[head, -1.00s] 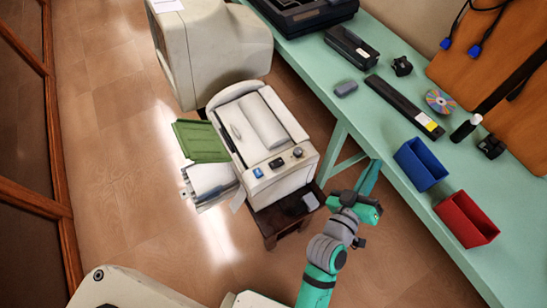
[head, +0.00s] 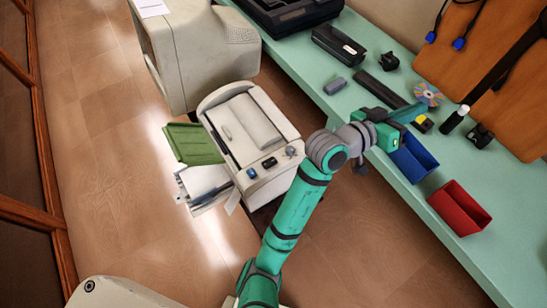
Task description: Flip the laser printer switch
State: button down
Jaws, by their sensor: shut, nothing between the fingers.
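The laser printer (head: 242,130) is a cream machine on a low dark stand in the middle of the head view. Its front panel carries a blue switch (head: 251,173), a dark control beside it and a round knob (head: 291,152) at the right. I cannot tell the switch's position. My gripper (head: 409,113) is shut and empty. It is to the right of the printer, over the edge of the green bench near the blue bin, apart from the printer. My green arm reaches up from the bottom, and hides part of the stand.
The green bench (head: 500,186) runs along the right, with a blue bin (head: 414,160), a red bin (head: 459,208), a disc (head: 429,94) and dark devices. A large beige machine (head: 193,50) stands behind the printer. Green folders (head: 193,143) and papers stick out at its left. Floor is clear at left.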

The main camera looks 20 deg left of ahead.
jog(key=m+g, duration=0.2)
jog(key=m+g+y, duration=0.2)
jog(key=g+y, duration=0.9)
jog(key=y, duration=0.2)
send_over(266, 163)
notch_tip(266, 163, down, 8)
jog(key=shift+s+f, duration=0.1)
jog(key=shift+f, duration=0.15)
notch_tip(266, 163, down, 14)
jog(key=shift+r, duration=0.15)
